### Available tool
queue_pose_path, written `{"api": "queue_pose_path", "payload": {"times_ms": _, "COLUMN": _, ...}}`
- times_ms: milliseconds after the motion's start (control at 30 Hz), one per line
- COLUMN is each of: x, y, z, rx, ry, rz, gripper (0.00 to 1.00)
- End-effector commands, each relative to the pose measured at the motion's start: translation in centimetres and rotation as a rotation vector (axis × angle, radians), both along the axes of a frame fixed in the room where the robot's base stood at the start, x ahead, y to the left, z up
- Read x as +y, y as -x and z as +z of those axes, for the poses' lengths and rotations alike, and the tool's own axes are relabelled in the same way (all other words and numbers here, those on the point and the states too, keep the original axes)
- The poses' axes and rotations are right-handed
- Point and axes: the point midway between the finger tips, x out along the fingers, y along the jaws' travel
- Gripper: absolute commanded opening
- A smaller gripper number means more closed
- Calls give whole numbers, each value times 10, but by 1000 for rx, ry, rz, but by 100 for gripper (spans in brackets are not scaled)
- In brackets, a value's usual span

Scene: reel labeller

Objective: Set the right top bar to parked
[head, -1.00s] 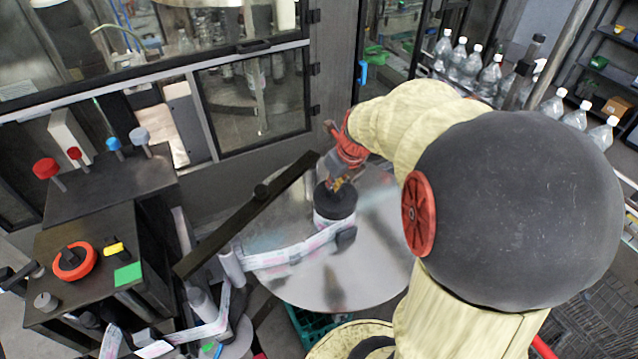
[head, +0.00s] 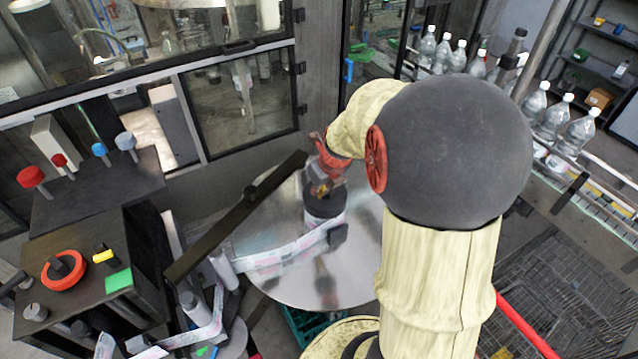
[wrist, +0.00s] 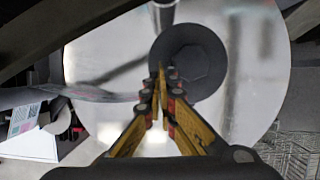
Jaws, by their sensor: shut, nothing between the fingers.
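One long black bar (head: 235,218) slants over the left side of the shiny round reel plate (head: 370,265). I cannot tell for sure that it is the right top bar. A dark bar (wrist: 65,32) also crosses the upper left of the wrist view. My gripper (head: 322,192) is to the right of the bar and apart from it, over the black hub (head: 322,210) on the plate. In the wrist view my gripper (wrist: 163,76) is shut and empty, its yellow fingers together in front of the hub (wrist: 200,70). Whether the tips touch the hub is unclear.
A label web (head: 290,252) runs from the hub to rollers (head: 225,270) at the left. A control box with a red-ringed knob (head: 64,270) and a green button (head: 118,280) stands at the left. Bottles (head: 560,112) line a conveyor at the right. A glazed cabinet (head: 238,100) stands behind.

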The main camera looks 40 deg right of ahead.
Motion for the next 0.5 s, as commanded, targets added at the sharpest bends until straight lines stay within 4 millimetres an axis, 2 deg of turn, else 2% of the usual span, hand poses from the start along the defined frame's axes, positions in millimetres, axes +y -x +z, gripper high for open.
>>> {"api": "queue_pose_path", "payload": {"times_ms": 33, "x": 0, "y": -3, "z": -11, "rx": 3, "ry": -4, "rz": 0, "gripper": 0}}
{"api": "queue_pose_path", "payload": {"times_ms": 200, "x": -2, "y": -15, "z": -41, "rx": 4, "ry": -2, "rz": 2, "gripper": 0}}
{"api": "queue_pose_path", "payload": {"times_ms": 300, "x": -6, "y": -32, "z": -36, "rx": 0, "ry": 1, "rz": 3, "gripper": 0}}
{"api": "queue_pose_path", "payload": {"times_ms": 500, "x": -9, "y": -50, "z": -37, "rx": 0, "ry": 1, "rz": 2, "gripper": 0}}
